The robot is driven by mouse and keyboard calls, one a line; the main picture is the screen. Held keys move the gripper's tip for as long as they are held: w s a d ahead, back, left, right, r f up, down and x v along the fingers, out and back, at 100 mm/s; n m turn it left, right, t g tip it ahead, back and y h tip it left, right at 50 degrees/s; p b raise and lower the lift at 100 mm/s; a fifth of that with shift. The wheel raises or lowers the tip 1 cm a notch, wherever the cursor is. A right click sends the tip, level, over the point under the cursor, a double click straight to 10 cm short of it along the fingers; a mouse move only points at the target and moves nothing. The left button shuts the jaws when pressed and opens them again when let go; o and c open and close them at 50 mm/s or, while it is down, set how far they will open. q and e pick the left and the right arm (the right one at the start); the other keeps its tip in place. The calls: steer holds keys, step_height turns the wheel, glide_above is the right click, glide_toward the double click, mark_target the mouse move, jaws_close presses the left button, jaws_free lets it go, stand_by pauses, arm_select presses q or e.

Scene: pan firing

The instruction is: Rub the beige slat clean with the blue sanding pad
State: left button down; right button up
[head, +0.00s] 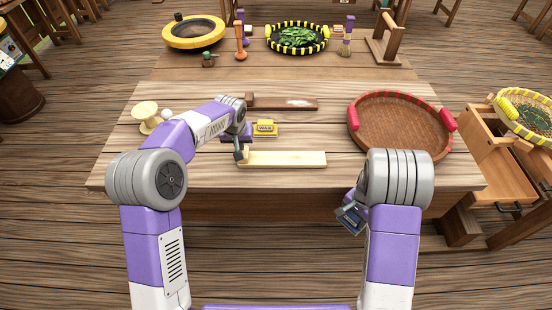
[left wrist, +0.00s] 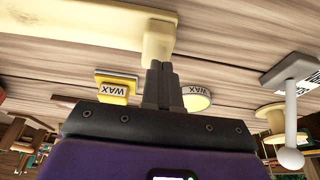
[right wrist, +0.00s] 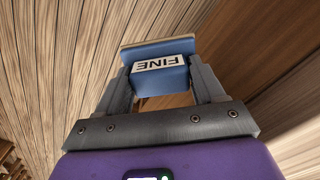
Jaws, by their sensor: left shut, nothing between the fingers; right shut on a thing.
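The beige slat (head: 285,159) lies flat near the front of the table, and its end shows in the left wrist view (left wrist: 90,18). My left gripper (head: 241,152) is shut and empty at the slat's left end. Its fingertips (left wrist: 160,66) are pressed together at or very near that end; I cannot tell if they touch it. My right gripper (right wrist: 160,82) is shut on the blue sanding pad (right wrist: 158,84), which carries a "FINE" label. In the head view the pad (head: 350,219) is in front of the table edge, partly hidden by my right arm.
A yellow wax block (head: 265,128) is just behind the slat. A brown board (head: 285,103) with a pale patch lies further back. A red-handled woven tray (head: 398,125) fills the right side. A spool (head: 147,113) stands left. A round wax tin (left wrist: 197,98) shows near my left fingers.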

arm_select(q)
steer(key=shift+f+b, duration=0.3)
steer(key=shift+f, duration=0.2)
arm_select(e)
steer(key=shift+f, duration=0.35)
arm_select(q)
steer(key=shift+r, duration=0.1)
arm_select(e)
steer(key=shift+r, duration=0.1)
arm_select(q)
steer(key=shift+r+p, duration=2.5)
steer(key=shift+r, duration=0.5)
arm_select(e)
steer(key=shift+r, duration=2.45)
steer(key=shift+f, duration=0.1)
step_height(320, 180, up, 2)
steer(key=shift+p, duration=0.9)
arm_select(q)
steer(key=v, duration=1.2)
